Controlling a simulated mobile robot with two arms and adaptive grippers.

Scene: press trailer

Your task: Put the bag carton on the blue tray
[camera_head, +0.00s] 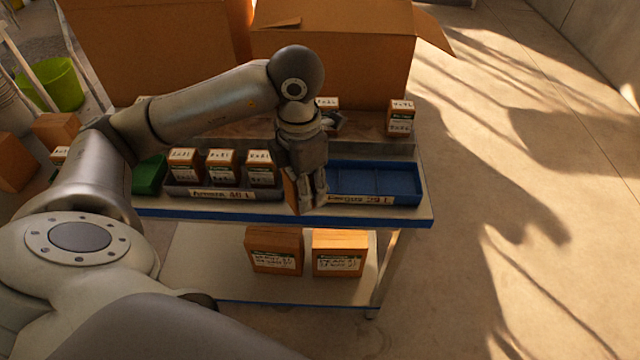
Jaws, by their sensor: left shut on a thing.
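My left gripper (312,203) points down at the left end of the blue tray (414,184) and is shut on a brown carton (291,192). Most of that carton is hidden behind the fingers; only a narrow side of it shows. I cannot tell whether it touches the tray. The blue tray lies on the table's front edge, with dividers and a label strip on its front. The compartments that show are empty; its left end is hidden by my gripper. My right gripper is not in view.
A dark tray (180,190) with three small labelled cartons stands left of the blue tray. Another small carton (400,118) stands behind the blue tray. Large open cardboard boxes (335,60) fill the back. Two cartons (339,252) sit on the lower shelf. The floor at right is clear.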

